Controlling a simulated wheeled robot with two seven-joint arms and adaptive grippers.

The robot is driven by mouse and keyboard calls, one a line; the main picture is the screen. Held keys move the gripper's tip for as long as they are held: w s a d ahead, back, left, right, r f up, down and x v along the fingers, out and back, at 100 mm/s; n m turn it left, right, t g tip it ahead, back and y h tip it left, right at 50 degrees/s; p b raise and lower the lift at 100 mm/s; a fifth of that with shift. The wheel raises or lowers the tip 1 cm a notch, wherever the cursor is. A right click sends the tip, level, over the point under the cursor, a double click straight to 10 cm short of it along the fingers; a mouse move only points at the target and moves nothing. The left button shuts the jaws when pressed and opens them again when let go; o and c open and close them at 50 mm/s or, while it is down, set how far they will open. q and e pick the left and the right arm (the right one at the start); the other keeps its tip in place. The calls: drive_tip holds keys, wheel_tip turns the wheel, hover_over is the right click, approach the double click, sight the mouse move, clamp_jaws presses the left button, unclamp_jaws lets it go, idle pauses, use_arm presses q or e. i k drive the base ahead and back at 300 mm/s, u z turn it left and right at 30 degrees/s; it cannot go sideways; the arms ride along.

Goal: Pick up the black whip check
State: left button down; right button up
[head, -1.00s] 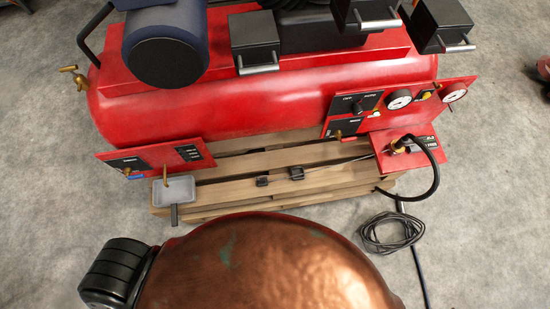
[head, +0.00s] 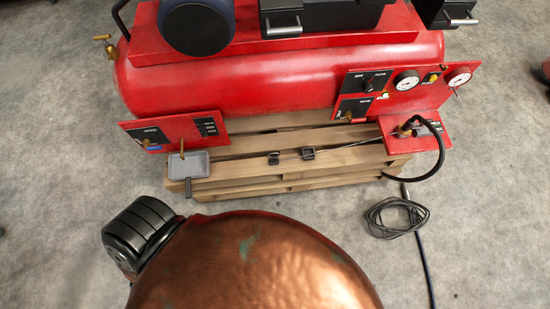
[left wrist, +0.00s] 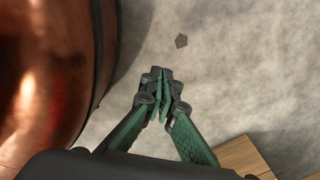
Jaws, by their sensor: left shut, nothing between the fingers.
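A dark coil of thin cable (head: 397,217) lies on the floor right of the pallet. A thin dark line with two small black end pieces (head: 307,154) lies on the pallet and runs toward the red panel. I cannot tell for certain which of these is the black whip check. My left gripper (left wrist: 163,78) has green and black fingers. It is shut and empty, over bare floor, with a pallet corner at lower right in the left wrist view. It is hidden in the head view. My right gripper is not in view.
A red compressor tank (head: 270,80) with gauges and panels stands on a wooden pallet (head: 240,172). A small grey tray (head: 190,167) sits at the pallet's front left. A black hose loops from the red panel (head: 425,132). The floor right of the pallet is mostly clear.

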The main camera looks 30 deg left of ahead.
sight(273, 160)
drive_tip(key=u, duration=0.4)
drive_tip(key=k, duration=1.7)
drive_tip(key=z, duration=0.95)
drive_tip(key=i, duration=1.5)
drive_tip(key=u, duration=0.85)
